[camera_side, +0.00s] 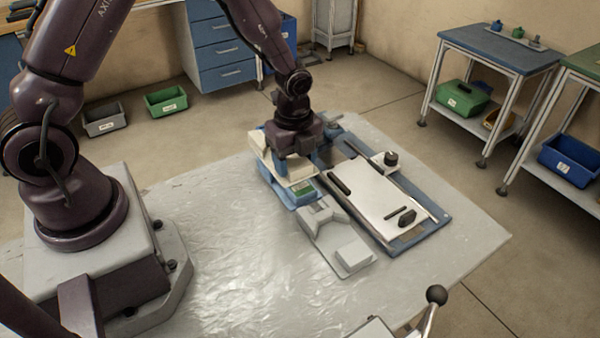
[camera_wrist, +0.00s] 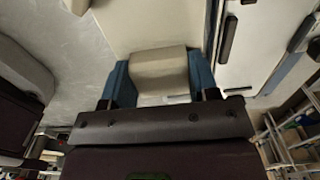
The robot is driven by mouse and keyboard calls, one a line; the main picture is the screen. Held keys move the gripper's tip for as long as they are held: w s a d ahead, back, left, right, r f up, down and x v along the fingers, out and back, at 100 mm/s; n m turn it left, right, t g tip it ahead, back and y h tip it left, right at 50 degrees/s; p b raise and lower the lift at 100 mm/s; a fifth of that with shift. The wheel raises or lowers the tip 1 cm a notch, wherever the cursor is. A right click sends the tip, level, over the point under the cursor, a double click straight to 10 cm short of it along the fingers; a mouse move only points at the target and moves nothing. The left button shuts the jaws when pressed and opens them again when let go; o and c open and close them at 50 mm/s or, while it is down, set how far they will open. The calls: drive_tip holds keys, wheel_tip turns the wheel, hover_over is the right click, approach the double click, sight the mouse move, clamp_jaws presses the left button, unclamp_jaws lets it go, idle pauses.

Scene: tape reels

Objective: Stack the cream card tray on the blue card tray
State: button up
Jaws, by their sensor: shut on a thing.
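The cream card tray (camera_side: 300,171) is under my gripper (camera_side: 294,153) in the side view, partly hidden by it. In the wrist view the cream tray (camera_wrist: 160,72) lies between the two fingers of my gripper (camera_wrist: 160,98), which is shut on it. The blue card tray (camera_side: 277,187) is directly below the cream one, and its edges show there. In the wrist view blue parts (camera_wrist: 201,72) show on both sides of the cream tray. I cannot tell whether the two trays touch.
A grey device (camera_side: 322,216) stands just in front of the trays. A flat white-topped board (camera_side: 375,195) with black handles lies to the right. A lever with a black knob (camera_side: 436,295) is at the front edge. The left part of the table (camera_side: 215,230) is clear.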

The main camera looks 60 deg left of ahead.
sight(300, 186)
drive_tip(key=shift+w+f, duration=0.5)
drive_tip(key=shift+f, duration=0.1)
drive_tip(key=shift+w+f, duration=0.15)
drive_tip(key=shift+f, duration=1.55)
drive_tip(key=shift+f, duration=0.2)
drive_tip(key=o, duration=1)
drive_tip(key=shift+r, duration=0.15)
